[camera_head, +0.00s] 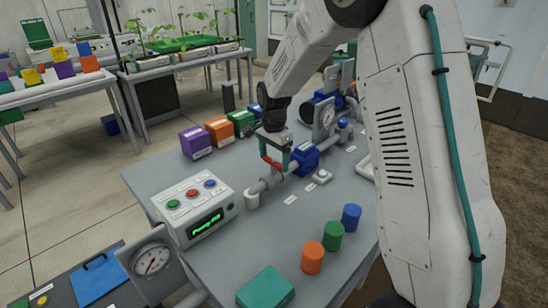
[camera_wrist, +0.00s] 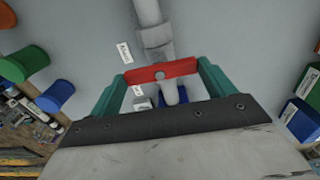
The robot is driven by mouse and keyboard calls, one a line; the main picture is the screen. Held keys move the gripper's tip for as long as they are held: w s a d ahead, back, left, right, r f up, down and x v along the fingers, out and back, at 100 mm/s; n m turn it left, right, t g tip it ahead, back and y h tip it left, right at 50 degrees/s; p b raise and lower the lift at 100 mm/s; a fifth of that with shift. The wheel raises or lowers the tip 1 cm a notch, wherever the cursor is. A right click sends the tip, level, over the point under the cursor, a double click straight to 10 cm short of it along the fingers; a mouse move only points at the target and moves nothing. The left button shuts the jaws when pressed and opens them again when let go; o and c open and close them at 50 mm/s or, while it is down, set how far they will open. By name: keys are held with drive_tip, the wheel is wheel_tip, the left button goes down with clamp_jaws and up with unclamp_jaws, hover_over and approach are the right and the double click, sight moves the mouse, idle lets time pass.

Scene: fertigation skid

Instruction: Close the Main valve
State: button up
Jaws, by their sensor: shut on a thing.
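The valve has a red lever handle (camera_head: 271,163) on a grey pipe (camera_head: 262,185) that runs over the grey table. In the wrist view the red handle (camera_wrist: 161,72) lies crosswise between the two teal fingers, at a right angle to the pipe (camera_wrist: 148,14) there. My gripper (camera_head: 274,150) reaches down from above and is shut on the red handle, with a finger at each end of it. A label lies beside the pipe in the wrist view, too small to read, so I cannot tell the valve's name.
A control box (camera_head: 196,208) with coloured buttons and a green display is at the left. Orange (camera_head: 313,258), green and blue cylinders stand at the front right. Purple, orange and green boxes line the back left edge.

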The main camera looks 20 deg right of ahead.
sight(274, 162)
idle(0.3)
drive_tip(key=o, duration=0.9)
wheel_tip(274, 162, up, 8)
drive_tip(key=shift+f, duration=0.1)
